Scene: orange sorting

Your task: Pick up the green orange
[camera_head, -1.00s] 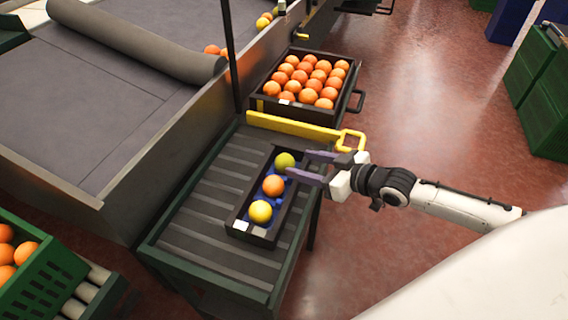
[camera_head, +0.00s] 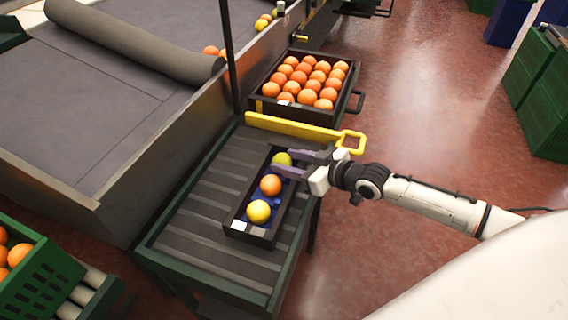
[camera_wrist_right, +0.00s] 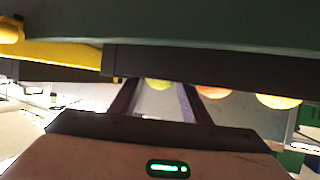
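The green orange (camera_head: 282,159) is a yellow-green fruit at the far end of a small dark tray (camera_head: 232,217). My right gripper (camera_head: 284,162) reaches in from the right, open, with its purple-grey fingers at the green orange, one on the far side and one on the near side. In the right wrist view the green orange (camera_wrist_right: 158,84) shows between the two fingers (camera_wrist_right: 155,95), partly hidden by the dark tray wall. Contact cannot be told. My left gripper is not in view.
An orange fruit (camera_head: 270,185) and a yellow one (camera_head: 259,211) share the tray, which stands on a green-framed roller table (camera_head: 190,235). A yellow bar (camera_head: 290,128) crosses behind it. A crate full of oranges (camera_head: 345,107) stands beyond. A green crate (camera_head: 45,285) is at lower left.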

